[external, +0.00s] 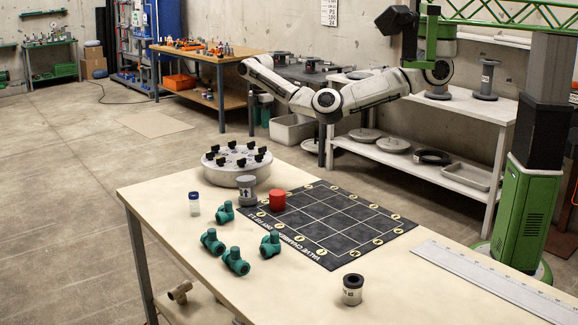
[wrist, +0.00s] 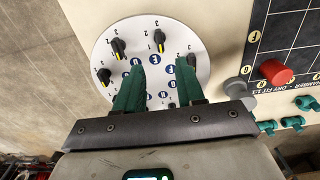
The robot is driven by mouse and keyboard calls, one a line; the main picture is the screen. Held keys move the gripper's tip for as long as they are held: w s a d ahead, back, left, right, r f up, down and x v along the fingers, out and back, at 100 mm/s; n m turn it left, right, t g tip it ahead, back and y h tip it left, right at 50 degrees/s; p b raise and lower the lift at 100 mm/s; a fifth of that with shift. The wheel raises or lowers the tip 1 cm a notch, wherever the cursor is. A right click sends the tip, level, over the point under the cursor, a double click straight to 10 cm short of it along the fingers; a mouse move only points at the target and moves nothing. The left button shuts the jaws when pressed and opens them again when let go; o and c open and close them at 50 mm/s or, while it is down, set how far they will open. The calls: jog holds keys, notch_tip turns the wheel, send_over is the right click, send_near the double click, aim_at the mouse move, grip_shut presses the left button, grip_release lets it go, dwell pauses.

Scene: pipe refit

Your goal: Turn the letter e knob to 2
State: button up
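A round pale plate (external: 213,180) with several black knobs stands on the table's far left; it also fills the middle of the wrist view (wrist: 190,28). The knobs have yellow pointer marks, such as one at upper left (wrist: 118,48), one at the top (wrist: 158,41) and one at left (wrist: 104,76). The fingers hide part of the plate.
A grey cylinder (external: 246,190) and a red cylinder (external: 277,200) stand beside the plate, near a black grid mat (external: 335,222). Several teal pipe fittings (external: 236,262), a small bottle (external: 194,204) and a dark-topped cylinder (external: 352,290) stand on the table. A long ruler (external: 495,285) lies right.

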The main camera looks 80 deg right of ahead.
aim_at(262, 151)
notch_tip(262, 151, down, 10)
dwell(0.4)
grip_shut()
dwell(0.3)
